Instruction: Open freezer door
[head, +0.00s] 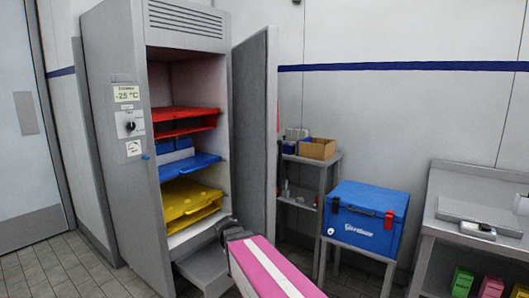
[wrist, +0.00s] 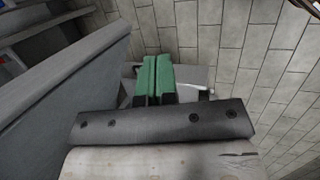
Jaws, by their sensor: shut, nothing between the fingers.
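The tall grey freezer (head: 115,150) stands at the left in the head view. Its door (head: 250,130) is swung wide open to the right, so the inside shows. My gripper (head: 226,228) is low in front of the opening, by the door's lower part; its fingers are hard to make out there. In the wrist view its green fingers (wrist: 153,77) are shut together with nothing between them. A long grey panel, which looks like the door (wrist: 60,90), runs along the left of that view, apart from the fingers. The door handle is not clearly seen.
Red (head: 185,115), blue (head: 190,166) and yellow (head: 188,203) boxes sit on the freezer shelves. Right of the door stand a grey shelf rack (head: 308,160), a blue cooler box (head: 365,215) on a stand and a bench (head: 470,215). Tiled floor (head: 350,285) is partly clear.

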